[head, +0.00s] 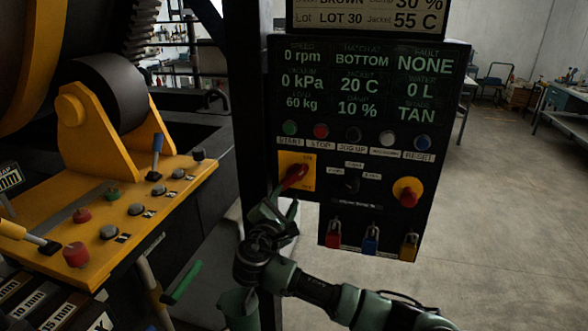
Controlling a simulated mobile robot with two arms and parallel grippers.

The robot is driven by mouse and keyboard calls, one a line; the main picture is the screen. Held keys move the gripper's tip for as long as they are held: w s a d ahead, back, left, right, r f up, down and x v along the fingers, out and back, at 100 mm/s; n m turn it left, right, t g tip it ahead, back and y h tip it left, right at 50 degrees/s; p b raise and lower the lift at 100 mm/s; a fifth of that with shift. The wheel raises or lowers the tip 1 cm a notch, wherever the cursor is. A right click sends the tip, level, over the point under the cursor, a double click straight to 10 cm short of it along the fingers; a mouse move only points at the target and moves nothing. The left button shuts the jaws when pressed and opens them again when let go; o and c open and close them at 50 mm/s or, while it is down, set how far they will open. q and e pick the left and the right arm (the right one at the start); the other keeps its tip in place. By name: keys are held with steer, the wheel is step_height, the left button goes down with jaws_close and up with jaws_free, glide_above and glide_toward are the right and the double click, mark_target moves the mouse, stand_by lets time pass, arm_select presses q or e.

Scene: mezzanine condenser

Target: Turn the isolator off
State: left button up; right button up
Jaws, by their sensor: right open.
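The isolator (296,171) is a red rotary handle on a yellow square plate at the left of the dark control panel. Its handle is tilted, running from lower left to upper right. Small labels sit at the plate's right side, too small to read surely. My right gripper (281,207) is open just below the handle's lower left end, pointing up at it. I cannot tell whether its fingers touch the handle. My left gripper is not in view.
The control panel (368,215) also carries a row of buttons, a black selector (352,181), a red emergency stop (408,193) and red, blue and yellow padlocks (371,240). A yellow console (130,215) with levers stands at left. Open floor (500,200) lies at right.

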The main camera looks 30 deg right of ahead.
mark_target(293, 178)
steer(key=r, duration=0.1)
steer(key=d+r, duration=0.1)
steer(key=r, duration=0.1)
steer(key=shift+d+h+p, duration=0.1)
steer(key=shift+h+p, duration=0.2)
steer(key=shift+h, duration=0.1)
steer(key=p+x, duration=0.2)
steer(key=x, duration=0.3)
steer(key=shift+w+d, duration=0.15)
steer(key=shift+w, duration=0.25)
steer(key=shift+w+d+f+p, duration=0.15)
steer(key=shift+w+d+p, duration=0.2)
steer(key=shift+d, duration=0.1)
steer(key=shift+c, duration=0.6)
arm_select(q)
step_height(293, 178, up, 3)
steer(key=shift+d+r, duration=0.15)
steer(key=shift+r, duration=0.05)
arm_select(e)
jaws_close()
